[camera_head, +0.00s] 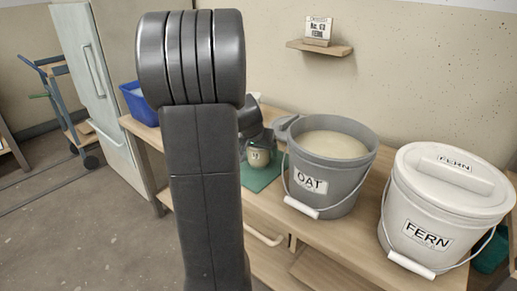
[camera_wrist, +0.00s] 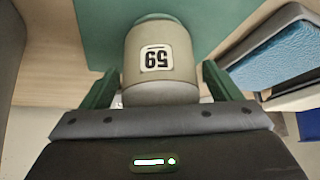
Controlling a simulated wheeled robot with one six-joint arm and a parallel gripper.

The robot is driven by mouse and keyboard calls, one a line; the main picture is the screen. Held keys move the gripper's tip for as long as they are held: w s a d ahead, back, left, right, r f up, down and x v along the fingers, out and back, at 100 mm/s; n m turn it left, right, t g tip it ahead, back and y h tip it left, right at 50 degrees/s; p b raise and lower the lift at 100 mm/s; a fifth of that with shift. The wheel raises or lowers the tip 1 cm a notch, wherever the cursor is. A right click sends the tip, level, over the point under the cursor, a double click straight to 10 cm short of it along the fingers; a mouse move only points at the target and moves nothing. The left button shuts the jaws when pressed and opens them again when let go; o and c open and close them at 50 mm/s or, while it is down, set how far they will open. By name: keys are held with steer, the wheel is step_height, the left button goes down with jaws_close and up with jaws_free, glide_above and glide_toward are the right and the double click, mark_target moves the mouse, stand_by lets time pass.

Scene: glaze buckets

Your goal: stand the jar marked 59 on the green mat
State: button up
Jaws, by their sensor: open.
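The jar marked 59 (camera_wrist: 160,85) is pale with a grey end and a green band at the other end. Its label reads upside down in the wrist view. In the head view the jar (camera_head: 258,158) appears upright at the green mat (camera_head: 262,180), partly hidden by my arm. The mat (camera_wrist: 100,25) also shows beyond the jar's green end in the wrist view; whether the base touches it is unclear. My gripper (camera_wrist: 160,82) is open, with one green finger on each side of the jar and visible gaps beside it.
A grey OAT bucket (camera_head: 335,175) with pale contents stands close to the right of the mat. A lidded white FERN bucket (camera_head: 440,215) is farther right. A blue bin (camera_head: 140,103) sits at the bench's left end. A card stands on the wall shelf (camera_head: 320,47).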

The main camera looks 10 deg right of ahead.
steer(key=shift+r, duration=0.4)
steer(key=p+v, duration=0.3)
steer(key=v, duration=0.8)
steer(key=shift+s+r, duration=0.2)
